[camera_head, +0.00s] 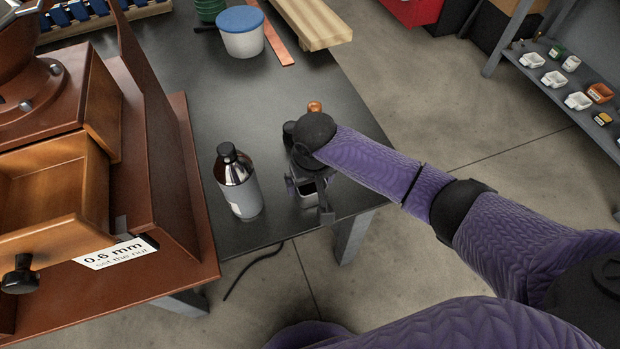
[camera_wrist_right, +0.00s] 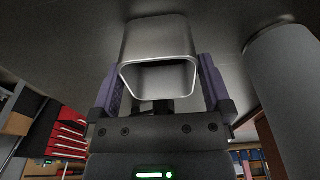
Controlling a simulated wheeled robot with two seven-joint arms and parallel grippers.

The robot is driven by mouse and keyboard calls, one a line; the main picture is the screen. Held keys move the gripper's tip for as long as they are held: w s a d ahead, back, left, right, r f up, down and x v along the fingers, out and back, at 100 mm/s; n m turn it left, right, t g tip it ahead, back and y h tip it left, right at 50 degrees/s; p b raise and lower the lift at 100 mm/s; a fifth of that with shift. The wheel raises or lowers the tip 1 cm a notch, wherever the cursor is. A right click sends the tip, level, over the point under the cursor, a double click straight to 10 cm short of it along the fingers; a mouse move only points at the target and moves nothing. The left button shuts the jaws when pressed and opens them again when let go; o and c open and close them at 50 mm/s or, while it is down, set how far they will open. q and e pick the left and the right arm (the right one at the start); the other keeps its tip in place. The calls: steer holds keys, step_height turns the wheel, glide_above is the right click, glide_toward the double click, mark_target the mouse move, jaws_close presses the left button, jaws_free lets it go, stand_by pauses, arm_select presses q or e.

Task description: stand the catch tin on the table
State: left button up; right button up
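The catch tin (camera_wrist_right: 157,42) is a grey metal, square-mouthed vessel. In the right wrist view it sits between the two purple-sided fingers of my right gripper (camera_wrist_right: 160,85), which look closed against its sides. Its open mouth faces the wrist camera. In the head view my right gripper (camera_head: 311,190) is over the near right corner of the dark table (camera_head: 285,228), and the tin (camera_head: 308,188) shows only partly between the fingers. I cannot tell whether the tin touches the table. My left gripper is not in view.
A brown bottle with a pale label (camera_head: 238,182) stands just left of my right gripper. A wooden machine with a drawer (camera_head: 60,180) fills the left. A blue-lidded tub (camera_head: 241,32), copper strip (camera_head: 273,35) and wooden board (camera_head: 312,22) lie farther back. The middle of the table is clear.

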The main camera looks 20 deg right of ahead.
steer(key=shift+r, duration=0.1)
arm_select(q)
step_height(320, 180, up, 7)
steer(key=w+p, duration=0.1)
steer(key=p, duration=0.6)
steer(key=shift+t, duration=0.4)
arm_select(e)
step_height(320, 180, up, 12)
steer(key=s, duration=0.1)
steer(key=shift+s, duration=0.25)
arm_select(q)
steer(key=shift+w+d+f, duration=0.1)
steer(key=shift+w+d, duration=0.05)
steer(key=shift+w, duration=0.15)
